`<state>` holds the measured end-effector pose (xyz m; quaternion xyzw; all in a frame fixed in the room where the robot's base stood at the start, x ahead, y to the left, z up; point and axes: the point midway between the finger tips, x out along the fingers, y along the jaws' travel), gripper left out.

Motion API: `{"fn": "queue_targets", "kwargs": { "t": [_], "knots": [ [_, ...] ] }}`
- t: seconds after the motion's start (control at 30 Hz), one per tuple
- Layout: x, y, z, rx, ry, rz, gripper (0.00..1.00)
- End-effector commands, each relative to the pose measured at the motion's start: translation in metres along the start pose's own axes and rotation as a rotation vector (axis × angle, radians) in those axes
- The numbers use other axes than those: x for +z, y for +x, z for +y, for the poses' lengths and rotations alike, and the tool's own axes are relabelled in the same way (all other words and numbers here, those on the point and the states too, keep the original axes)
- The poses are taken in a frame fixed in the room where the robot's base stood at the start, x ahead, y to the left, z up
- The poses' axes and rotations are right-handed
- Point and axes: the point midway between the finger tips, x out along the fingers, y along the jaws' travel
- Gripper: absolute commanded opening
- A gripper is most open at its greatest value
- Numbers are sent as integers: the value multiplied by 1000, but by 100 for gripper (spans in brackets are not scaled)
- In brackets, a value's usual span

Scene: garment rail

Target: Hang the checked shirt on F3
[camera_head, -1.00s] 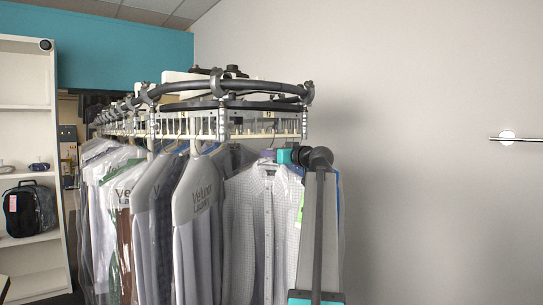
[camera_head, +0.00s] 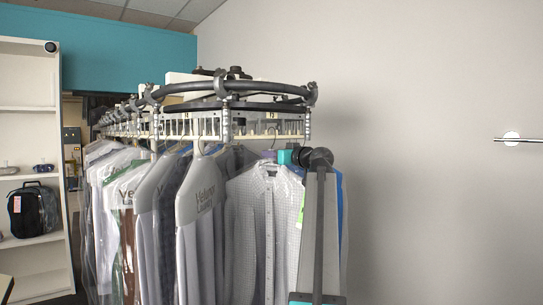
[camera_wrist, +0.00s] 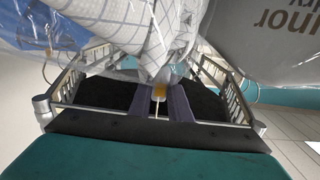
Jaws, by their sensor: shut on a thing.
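The checked shirt (camera_head: 270,230), white with a fine grid and a buttoned front, hangs upright in clear plastic near the rail's right end in the head view. In the wrist view its checked cloth (camera_wrist: 135,25) fills the top. My gripper (camera_wrist: 160,100) is shut, its two purple pads on a thin light hanger stem with a yellow-orange bit, just at the shirt's neck. The slotted rail (camera_head: 265,127) runs just above the shirt; whether the hook rests in a slot I cannot tell.
Grey-shouldered covered garments (camera_head: 195,195) hang close on the shirt's left. A blue garment (camera_head: 339,200) shows behind my arm. A curved dark tube (camera_head: 265,87) runs above the rail. A shelf with a backpack (camera_head: 33,210) stands far left. Space by the right wall is open.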

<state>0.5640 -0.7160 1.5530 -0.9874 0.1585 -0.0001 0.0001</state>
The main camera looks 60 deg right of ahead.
Motion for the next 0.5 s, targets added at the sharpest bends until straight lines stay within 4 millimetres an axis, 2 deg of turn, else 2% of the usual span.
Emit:
{"fn": "queue_targets", "kwargs": {
  "t": [0.5],
  "knots": [
    [8, 0, 0, 0, 0, 2, 0]
  ]
}}
